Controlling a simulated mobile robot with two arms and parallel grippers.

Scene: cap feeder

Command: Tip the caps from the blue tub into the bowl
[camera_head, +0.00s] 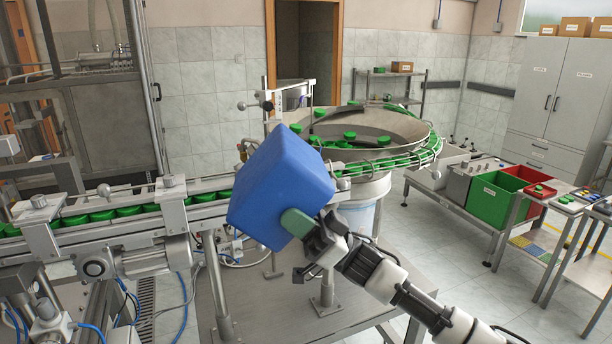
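The blue tub (280,190) is in the middle of the view, tilted, in front of the bowl's left side. I see its outer walls and base; its opening and anything inside are hidden. My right gripper (298,224) comes in from the lower right, with a green finger pad pressed against the tub's lower right side. It is shut on the tub; the other finger is hidden. The metal bowl (400,126) stands behind the tub, with several green caps (384,140) in it. I cannot tell whether caps are leaving the tub. My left gripper is out of view.
A conveyor (150,225) carrying green caps runs in from the left behind the tub. A green rail track circles the bowl. A green bin (490,200) and a red bin (517,178) stand on a low bench at right. Open floor lies at lower right.

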